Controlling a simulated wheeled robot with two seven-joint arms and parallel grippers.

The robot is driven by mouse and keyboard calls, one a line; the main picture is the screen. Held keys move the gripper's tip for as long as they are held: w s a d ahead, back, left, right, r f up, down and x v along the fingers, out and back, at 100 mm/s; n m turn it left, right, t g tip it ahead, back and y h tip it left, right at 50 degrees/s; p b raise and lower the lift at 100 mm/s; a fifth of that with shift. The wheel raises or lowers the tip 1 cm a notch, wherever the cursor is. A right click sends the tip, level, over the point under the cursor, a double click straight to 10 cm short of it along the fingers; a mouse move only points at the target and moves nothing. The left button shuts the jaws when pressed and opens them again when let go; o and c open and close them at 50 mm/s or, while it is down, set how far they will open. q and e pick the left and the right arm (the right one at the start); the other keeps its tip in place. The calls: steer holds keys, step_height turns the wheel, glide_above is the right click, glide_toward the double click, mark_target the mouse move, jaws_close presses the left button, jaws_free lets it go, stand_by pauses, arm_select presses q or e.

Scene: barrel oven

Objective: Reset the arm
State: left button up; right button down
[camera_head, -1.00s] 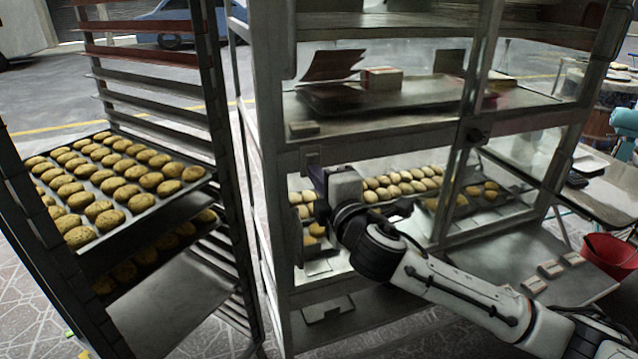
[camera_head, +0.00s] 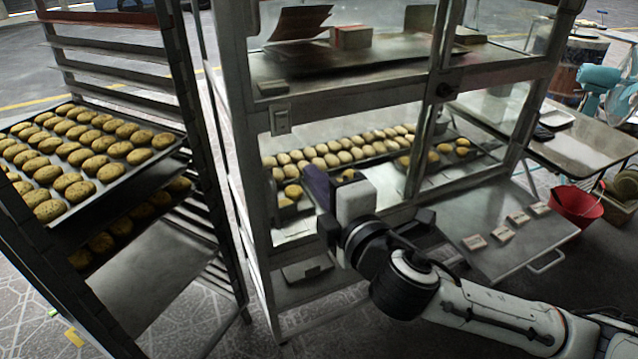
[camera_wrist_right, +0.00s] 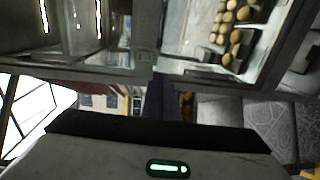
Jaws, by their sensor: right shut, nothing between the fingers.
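My right arm (camera_head: 408,285) comes in from the lower right in the head view. Its right gripper (camera_head: 316,186) points away from me, in front of the display cabinet's middle opening. Its dark purple fingers are shut and empty. In the right wrist view the closed fingers (camera_wrist_right: 158,98) are seen from behind, with the cabinet frame just beyond them. I cannot tell whether they touch the cabinet. My left gripper is in neither view.
The metal cabinet (camera_head: 360,104) holds a tray of buns (camera_head: 340,152). A rack (camera_head: 195,125) with trays of cookies (camera_head: 85,150) stands left. A pull-out metal shelf (camera_head: 500,255) with small cards is at right. A red bucket (camera_head: 577,208) stands beyond it.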

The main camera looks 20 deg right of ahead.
steer(key=shift+s, duration=0.4)
steer(key=s+a+f+m+g+y, duration=0.1)
steer(key=s+f+m+g, duration=0.15)
steer(key=f, duration=0.75)
steer(key=s+a+f+m+g, duration=0.2)
steer(key=s+f+m, duration=0.15)
steer(key=f, duration=0.65)
steer(key=s+d+f+m+g, duration=0.1)
steer(key=s+f+m+g, duration=0.3)
steer(key=s+f+m, duration=0.6)
steer(key=s+f, duration=0.7)
steer(key=f, duration=0.1)
steer(key=shift+d+m, duration=0.3)
steer(key=shift+d, duration=0.05)
steer(key=shift+f, duration=0.1)
